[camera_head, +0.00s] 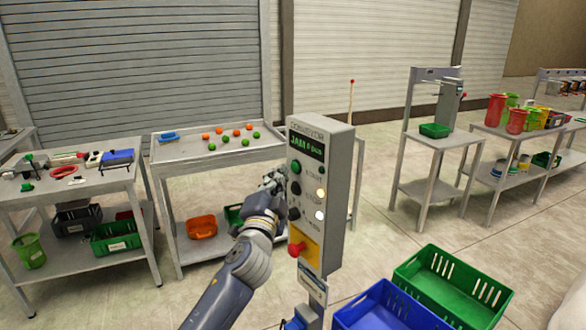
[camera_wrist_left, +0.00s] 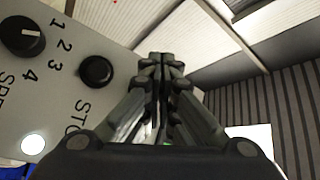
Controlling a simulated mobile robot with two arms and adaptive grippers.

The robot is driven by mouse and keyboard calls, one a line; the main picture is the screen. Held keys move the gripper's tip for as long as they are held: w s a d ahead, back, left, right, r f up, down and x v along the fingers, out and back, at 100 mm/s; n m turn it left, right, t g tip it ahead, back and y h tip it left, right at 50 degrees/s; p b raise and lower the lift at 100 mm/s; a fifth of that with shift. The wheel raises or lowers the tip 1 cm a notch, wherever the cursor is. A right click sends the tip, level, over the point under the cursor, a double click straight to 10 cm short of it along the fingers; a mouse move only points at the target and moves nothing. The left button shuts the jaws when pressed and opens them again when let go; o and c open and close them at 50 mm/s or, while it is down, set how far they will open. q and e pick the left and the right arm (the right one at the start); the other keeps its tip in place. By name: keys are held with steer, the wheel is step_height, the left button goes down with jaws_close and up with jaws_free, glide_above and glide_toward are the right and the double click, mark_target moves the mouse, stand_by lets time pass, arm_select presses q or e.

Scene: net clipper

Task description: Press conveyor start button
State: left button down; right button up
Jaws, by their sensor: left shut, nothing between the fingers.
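The grey conveyor control box (camera_head: 338,185) stands upright on a post in the middle of the head view, with a lit green display at its top. Its green start button (camera_head: 295,167) is below the display. A black stop button (camera_head: 295,187) sits under it and also shows in the left wrist view (camera_wrist_left: 97,72). My left gripper (camera_head: 275,180) is shut and empty, just left of the panel face near these buttons. In the left wrist view its closed fingers (camera_wrist_left: 160,62) are beside the panel; the start button is not clearly visible there. Contact cannot be told. My right gripper is out of view.
A black knob (camera_head: 294,213) and a red emergency button (camera_head: 297,248) on yellow are lower on the panel. A table with small balls (camera_head: 180,150) stands behind. Green (camera_head: 455,286) and blue (camera_head: 385,307) crates are at lower right.

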arm_select(q)
steer(key=shift+d, duration=0.1)
steer(key=shift+w+d+b, duration=0.2)
steer(key=shift+d+b, duration=0.05)
steer(key=shift+b, duration=0.05)
steer(key=shift+w+d+b, duration=0.2)
steer(key=shift+d+b, duration=0.15)
steer(key=shift+d, duration=0.05)
stand_by(0.8)
steer(key=shift+a, duration=0.1)
steer(key=shift+s+a+p, duration=0.45)
steer(key=shift+a+p, duration=0.05)
steer(key=shift+a, duration=0.15)
steer(key=s+a+p, duration=0.1)
steer(key=a, duration=0.2)
steer(key=s+a+p, duration=0.1)
steer(key=shift+s+a+p, duration=0.15)
steer(key=shift+s+p, duration=0.15)
